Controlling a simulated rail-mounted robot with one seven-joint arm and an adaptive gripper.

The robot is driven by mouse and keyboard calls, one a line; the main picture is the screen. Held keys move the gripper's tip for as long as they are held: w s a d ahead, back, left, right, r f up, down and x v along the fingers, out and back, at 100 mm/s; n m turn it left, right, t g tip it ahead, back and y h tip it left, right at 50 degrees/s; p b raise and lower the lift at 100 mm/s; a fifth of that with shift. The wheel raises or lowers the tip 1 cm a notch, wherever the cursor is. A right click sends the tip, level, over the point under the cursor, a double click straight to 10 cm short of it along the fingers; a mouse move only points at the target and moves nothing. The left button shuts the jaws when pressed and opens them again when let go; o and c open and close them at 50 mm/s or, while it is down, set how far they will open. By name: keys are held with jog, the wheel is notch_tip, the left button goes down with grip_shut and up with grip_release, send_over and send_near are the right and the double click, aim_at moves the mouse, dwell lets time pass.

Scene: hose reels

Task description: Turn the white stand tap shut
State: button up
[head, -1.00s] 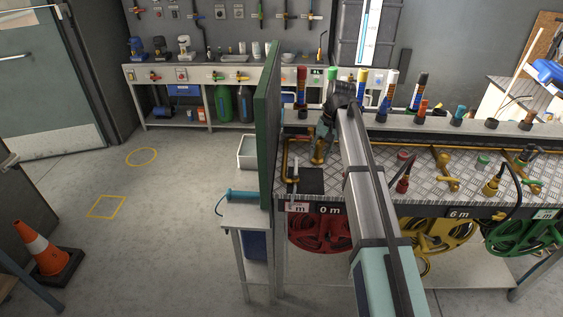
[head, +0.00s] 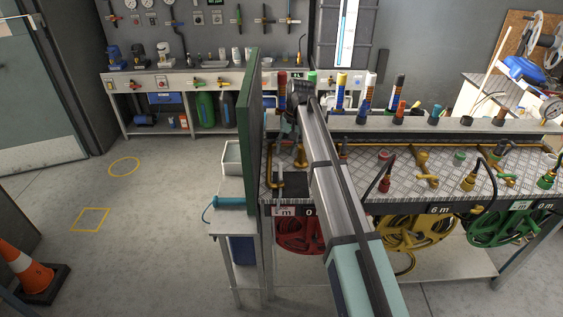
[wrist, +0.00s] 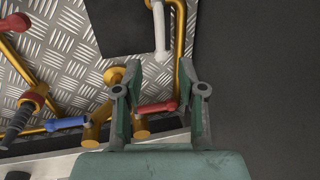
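The white tap lever (wrist: 158,28) shows at the top of the wrist view, on a bent brass pipe (wrist: 181,38) beside a black mat (wrist: 112,22). My gripper (wrist: 160,72) is open and empty, its two green-and-grey fingers spread apart. The white lever lies beyond the fingertips, roughly in line with the gap between them, and I see no contact. In the head view my gripper (head: 293,143) is over the left end of the bench, next to the brass pipe (head: 274,178). I cannot make out the white lever there.
A green panel (head: 247,140) stands upright at the bench's left end. More taps stand along the treadplate top (head: 400,178), with hose reels below.

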aim_at(281, 167)
jog(key=f, duration=0.2)
jog(key=a+f+p, duration=0.1)
jog(key=f, duration=0.2)
jog(key=f+p, duration=0.1)
jog(key=f, duration=0.1)
jog(key=shift+a+f, duration=0.25)
jog(key=shift+f, duration=0.05)
grip_shut()
